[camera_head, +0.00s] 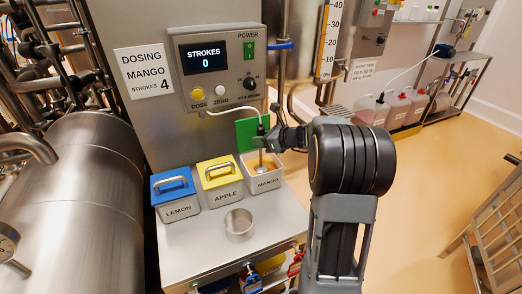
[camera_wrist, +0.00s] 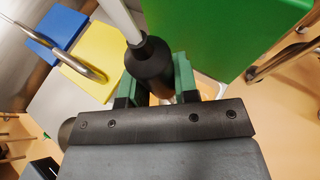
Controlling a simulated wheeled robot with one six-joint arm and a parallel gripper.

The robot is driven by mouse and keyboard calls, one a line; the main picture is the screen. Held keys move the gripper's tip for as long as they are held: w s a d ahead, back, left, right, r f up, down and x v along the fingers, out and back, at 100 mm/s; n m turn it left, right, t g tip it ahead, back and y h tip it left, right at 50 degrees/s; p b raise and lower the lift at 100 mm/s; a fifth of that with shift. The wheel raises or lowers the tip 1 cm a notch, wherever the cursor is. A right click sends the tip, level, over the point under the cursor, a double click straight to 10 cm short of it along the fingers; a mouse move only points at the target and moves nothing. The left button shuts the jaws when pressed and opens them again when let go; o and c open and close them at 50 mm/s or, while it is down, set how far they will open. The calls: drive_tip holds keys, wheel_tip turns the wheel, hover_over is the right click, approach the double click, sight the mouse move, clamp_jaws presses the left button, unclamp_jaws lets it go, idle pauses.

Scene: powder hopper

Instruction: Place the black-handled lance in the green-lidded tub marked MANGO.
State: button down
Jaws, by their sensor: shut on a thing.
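The MANGO tub (camera_head: 266,183) is a grey box at the right end of a row of tubs on the bench. Its green lid (camera_head: 244,136) stands upright at the tub's back left, and it fills the top of the wrist view (camera_wrist: 225,30). Something orange shows inside. My gripper (camera_head: 263,143) is shut on the black handle of the lance (camera_head: 261,157), above the tub. The shaft points down, its lower end within the tub's opening; how deep is unclear. In the wrist view the green fingers (camera_wrist: 157,75) flank the black handle (camera_wrist: 149,62).
Left of it stand the blue-lidded LEMON tub (camera_head: 179,202) and the yellow-lidded APPLE tub (camera_head: 226,195), both closed. An open metal cup (camera_head: 238,224) stands in front. The dosing panel (camera_head: 221,65) reads STROKES 0; a sign (camera_head: 144,73) reads DOSING MANGO STROKES 4.

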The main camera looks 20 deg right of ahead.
sight(261, 151)
drive_tip(key=shift+f, duration=1.85)
drive_tip(key=c, duration=1.3)
unclamp_jaws()
drive_tip(key=shift+f+b, duration=0.2)
drive_tip(key=shift+b, duration=0.1)
drive_tip(key=shift+c, duration=0.2)
drive_tip(key=o, duration=0.5)
drive_tip(key=shift+r, duration=0.1)
